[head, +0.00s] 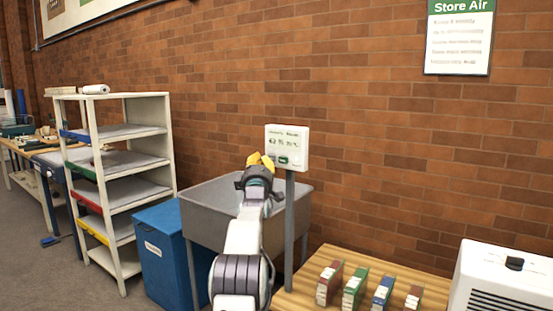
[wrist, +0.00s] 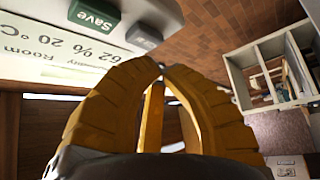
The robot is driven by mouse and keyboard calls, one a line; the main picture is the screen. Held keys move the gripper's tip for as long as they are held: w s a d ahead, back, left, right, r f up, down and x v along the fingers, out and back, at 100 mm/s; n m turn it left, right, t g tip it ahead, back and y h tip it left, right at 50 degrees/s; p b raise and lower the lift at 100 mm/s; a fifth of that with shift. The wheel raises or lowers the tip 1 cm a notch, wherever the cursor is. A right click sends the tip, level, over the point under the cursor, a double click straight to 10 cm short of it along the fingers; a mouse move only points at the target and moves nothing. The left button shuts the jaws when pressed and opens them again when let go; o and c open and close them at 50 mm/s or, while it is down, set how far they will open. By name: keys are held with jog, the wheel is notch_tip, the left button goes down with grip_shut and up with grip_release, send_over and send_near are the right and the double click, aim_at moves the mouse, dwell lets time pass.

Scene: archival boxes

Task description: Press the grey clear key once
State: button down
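The white humidity panel (head: 301,137) stands on a post against the brick wall, with its readout showing 62 % and 20 °C. It fills the upper left of the wrist view (wrist: 60,45), upside down. Its green Save key (wrist: 94,17) and the unlabelled-looking grey key (wrist: 145,37) sit side by side there. My yellow gripper (head: 261,159) is at the panel's lower left edge in the head view. Its fingertips meet in the wrist view (wrist: 162,67), just below the grey key in the picture, with nothing between them. I cannot tell whether they touch the key.
A grey sink (head: 208,215) stands behind my arm, with a blue bin (head: 160,255) to its left. A shelf rack (head: 130,190) is farther left. Several small boxes stand on a wooden table (head: 340,258) at right, near a white appliance (head: 500,270).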

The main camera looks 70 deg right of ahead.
jog(key=shift+d, duration=0.2)
jog(key=shift+s+d+r+p, duration=0.1)
jog(key=shift+d+r+p, duration=0.05)
jog(key=shift+d+p, duration=0.2)
dwell(1.4)
jog(key=shift+s+d+p, duration=0.15)
jog(key=shift+d+p, duration=0.35)
jog(key=shift+p, duration=0.35)
dwell(1.1)
jog(key=shift+a+f+b, duration=0.2)
jog(key=shift+a+b, duration=0.2)
jog(key=shift+b, duration=0.5)
jog(key=shift+a+b, duration=0.35)
jog(key=shift+b, duration=0.3)
jog(key=shift+w+a+r, duration=0.1)
jog(key=shift+w, duration=0.1)
dwell(0.4)
